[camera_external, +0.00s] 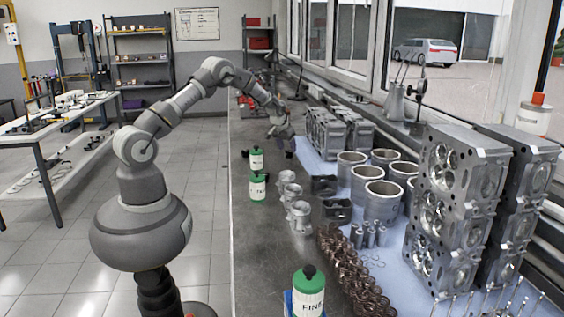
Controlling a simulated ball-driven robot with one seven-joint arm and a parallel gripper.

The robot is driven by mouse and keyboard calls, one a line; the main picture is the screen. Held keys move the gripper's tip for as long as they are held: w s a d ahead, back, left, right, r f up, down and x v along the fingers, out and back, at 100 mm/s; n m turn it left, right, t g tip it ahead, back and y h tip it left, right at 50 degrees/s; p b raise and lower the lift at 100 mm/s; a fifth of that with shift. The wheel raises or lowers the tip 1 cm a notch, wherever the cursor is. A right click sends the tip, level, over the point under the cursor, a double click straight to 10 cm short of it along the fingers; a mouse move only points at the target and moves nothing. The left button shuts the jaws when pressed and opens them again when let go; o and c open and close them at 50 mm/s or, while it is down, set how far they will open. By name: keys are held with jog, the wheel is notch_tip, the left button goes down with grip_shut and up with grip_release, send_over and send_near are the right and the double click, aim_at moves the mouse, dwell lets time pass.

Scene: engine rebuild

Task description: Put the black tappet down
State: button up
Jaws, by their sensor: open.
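My gripper (289,149) is at the far part of the workbench, low over its dark top, pointing down. It is small in this view, and its jaws are open. I cannot make out the black tappet for certain. Dark shapes show at and just below the gripper, but I cannot tell a tappet from the fingers, or whether anything touches the bench there.
The long workbench (255,270) holds green bottles (257,159), metal pistons (299,216), dark blocks (337,210), cylinder liners (382,201), brown coiled parts (352,270) and tall cylinder heads (456,200). Bare bench top lies along its left side.

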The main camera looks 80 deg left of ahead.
jog(key=w+d+r+m+t+p, duration=0.1)
jog(key=d+r+t, duration=0.1)
jog(key=d+r, duration=0.8)
jog(key=w+d+r+m+t, duration=0.15)
jog(key=d+r, duration=0.25)
jog(key=r, duration=1.2)
jog(key=w+d+r+m+t+p, duration=0.1)
jog(key=d+r+m+t, duration=0.1)
jog(key=d+r, duration=0.9)
jog(key=s+d+r+m+t+h, duration=0.1)
jog(key=s+d+r+t, duration=0.1)
jog(key=s+d+r, duration=0.3)
jog(key=s+d+r+m+t+h, duration=0.1)
jog(key=s+d+r, duration=0.5)
jog(key=r, duration=0.8)
jog(key=s+d+r+m+t+h, duration=0.1)
jog(key=s+d+r, duration=0.4)
jog(key=r, duration=0.5)
jog(key=m+t, duration=0.1)
jog(key=t, duration=0.1)
jog(key=shift+s+d+t, duration=0.25)
jog(key=shift+d+t, duration=0.1)
jog(key=shift+d, duration=0.05)
